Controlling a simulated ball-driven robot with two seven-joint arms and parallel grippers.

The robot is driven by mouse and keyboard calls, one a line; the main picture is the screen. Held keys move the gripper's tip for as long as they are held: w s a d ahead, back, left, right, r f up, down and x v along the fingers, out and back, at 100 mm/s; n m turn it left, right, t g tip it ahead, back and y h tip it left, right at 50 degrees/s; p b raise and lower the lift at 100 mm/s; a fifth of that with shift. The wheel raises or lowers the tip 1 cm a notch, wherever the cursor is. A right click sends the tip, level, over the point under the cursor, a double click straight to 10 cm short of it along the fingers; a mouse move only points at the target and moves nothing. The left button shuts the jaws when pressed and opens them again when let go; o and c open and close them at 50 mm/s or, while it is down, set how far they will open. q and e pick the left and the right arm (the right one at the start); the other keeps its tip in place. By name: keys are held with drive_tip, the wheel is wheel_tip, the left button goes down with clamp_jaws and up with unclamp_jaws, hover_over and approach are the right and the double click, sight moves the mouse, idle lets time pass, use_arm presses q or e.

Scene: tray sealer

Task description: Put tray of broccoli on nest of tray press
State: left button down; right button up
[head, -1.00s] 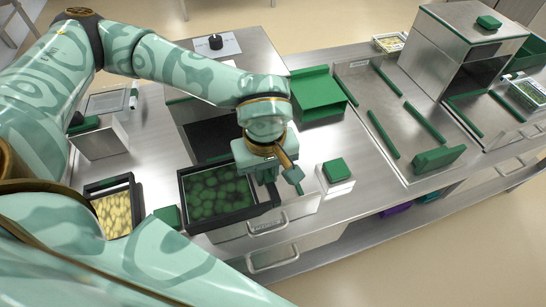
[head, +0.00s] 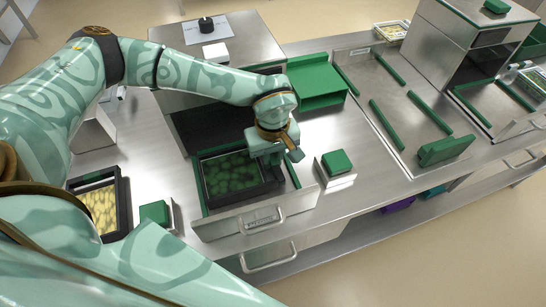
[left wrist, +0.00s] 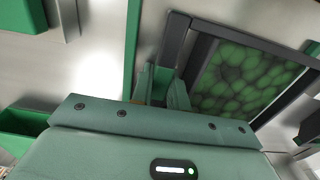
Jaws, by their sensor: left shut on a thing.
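The black-rimmed tray of broccoli (head: 243,200), with a green film-like look over it, is within the outline of the pulled-out nest (head: 291,172) of the tray press (head: 252,46). It looks about level; I cannot tell whether it rests on the nest or hangs just above it. My left gripper (head: 271,158) is shut on the tray's right rim. In the left wrist view its fingers (left wrist: 160,86) clasp the tray's dark edge, with the broccoli (left wrist: 240,75) beside them. My right gripper is not in view.
A black tray of yellow pieces (head: 123,204) stands at the left. Green-topped blocks (head: 338,162) (head: 155,212) flank the nest's handled front (head: 240,222). A green open bin (head: 316,82) stands behind. A steel station with green guide bars (head: 386,125) is at the right.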

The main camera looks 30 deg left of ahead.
use_arm(q)
drive_tip(key=c, duration=1.4)
unclamp_jaws()
drive_tip(key=shift+o, duration=0.2)
wheel_tip(320, 180, up, 12)
drive_tip(key=p, duration=0.3)
drive_tip(key=shift+r, duration=0.15)
